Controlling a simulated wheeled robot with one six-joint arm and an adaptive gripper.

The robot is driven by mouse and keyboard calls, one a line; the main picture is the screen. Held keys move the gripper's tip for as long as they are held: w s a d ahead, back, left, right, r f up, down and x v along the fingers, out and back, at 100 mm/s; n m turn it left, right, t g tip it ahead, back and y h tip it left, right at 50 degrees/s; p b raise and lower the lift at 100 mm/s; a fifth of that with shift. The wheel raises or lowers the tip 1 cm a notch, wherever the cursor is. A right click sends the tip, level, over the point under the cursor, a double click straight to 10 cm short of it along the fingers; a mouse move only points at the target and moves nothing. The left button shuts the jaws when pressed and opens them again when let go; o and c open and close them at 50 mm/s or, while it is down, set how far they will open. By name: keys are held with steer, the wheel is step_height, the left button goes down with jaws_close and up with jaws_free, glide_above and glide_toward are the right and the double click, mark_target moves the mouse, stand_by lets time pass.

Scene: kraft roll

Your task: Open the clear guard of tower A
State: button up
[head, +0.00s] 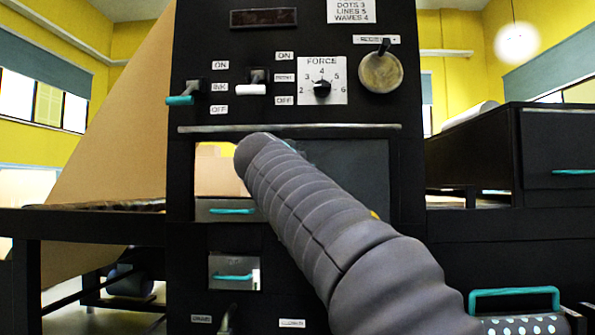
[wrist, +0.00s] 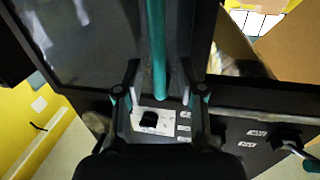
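Tower A is the black panel (head: 225,45) in the middle of the head view, with switches, a force dial and a framed window below a metal rail (head: 290,128). A dark see-through pane (head: 345,180) shows at the window's right, and it seems to fill the upper left of the wrist view (wrist: 90,35). I cannot tell how far the guard is shut. A long teal bar (wrist: 157,45) runs between the fingers of my gripper (wrist: 160,75). The fingers are open, one on each side, with a gap to the bar. My arm hides the gripper in the head view.
The force dial (head: 322,87), several switches and a round knob (head: 380,72) stand out above the window. A drawer with a teal handle (head: 232,211) is below it. Brown kraft sheet (head: 120,120) slopes at left. A black cabinet (head: 490,150) stands at right.

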steer(key=v, duration=1.1)
steer(key=shift+s, duration=0.15)
